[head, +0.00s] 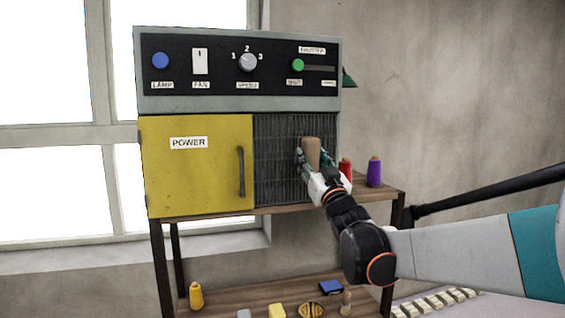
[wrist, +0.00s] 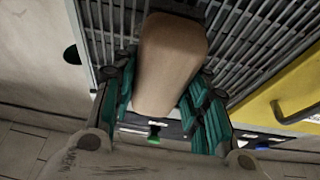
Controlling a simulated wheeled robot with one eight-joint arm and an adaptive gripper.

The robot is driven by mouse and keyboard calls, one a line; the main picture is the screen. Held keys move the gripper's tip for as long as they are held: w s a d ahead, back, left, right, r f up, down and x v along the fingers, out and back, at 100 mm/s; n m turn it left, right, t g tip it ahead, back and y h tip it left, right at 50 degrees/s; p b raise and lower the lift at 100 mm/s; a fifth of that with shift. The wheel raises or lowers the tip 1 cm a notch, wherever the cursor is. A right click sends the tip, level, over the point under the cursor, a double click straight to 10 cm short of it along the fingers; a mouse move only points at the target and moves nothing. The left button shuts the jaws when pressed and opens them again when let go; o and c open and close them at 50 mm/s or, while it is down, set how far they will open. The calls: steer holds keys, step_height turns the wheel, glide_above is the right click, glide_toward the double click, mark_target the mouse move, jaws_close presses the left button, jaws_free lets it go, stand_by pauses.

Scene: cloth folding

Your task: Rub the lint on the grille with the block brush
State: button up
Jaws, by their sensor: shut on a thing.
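The grille (head: 280,150) is a dark ribbed panel on the right of the cabinet's lower front, beside the yellow POWER door (head: 195,165). My gripper (head: 312,160) is in front of the grille's right part and shut on the tan block brush (head: 311,150). In the wrist view the brush (wrist: 170,60) sits between the green-padded fingers of the gripper (wrist: 160,88), its far end close to the grille bars (wrist: 255,40). A dark strip shows at that far end. I cannot tell whether it touches the bars. I cannot make out the lint; the brush and gripper hide part of the grille.
A red spool (head: 346,165) and a purple spool (head: 374,172) stand on the shelf just right of the cabinet. The door handle (head: 241,171) juts out left of the grille. Below, the lower shelf holds a yellow spool (head: 196,296), a blue block (head: 331,287) and other small items.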

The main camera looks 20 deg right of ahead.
steer(key=d, duration=0.4)
steer(key=shift+d, duration=0.25)
steer(key=shift+s, duration=0.1)
stand_by(0.4)
steer(key=s, duration=0.6)
stand_by(0.3)
steer(key=shift+s+p, duration=0.1)
steer(key=shift+p, duration=0.2)
steer(key=s, duration=0.3)
steer(key=shift+p, duration=0.3)
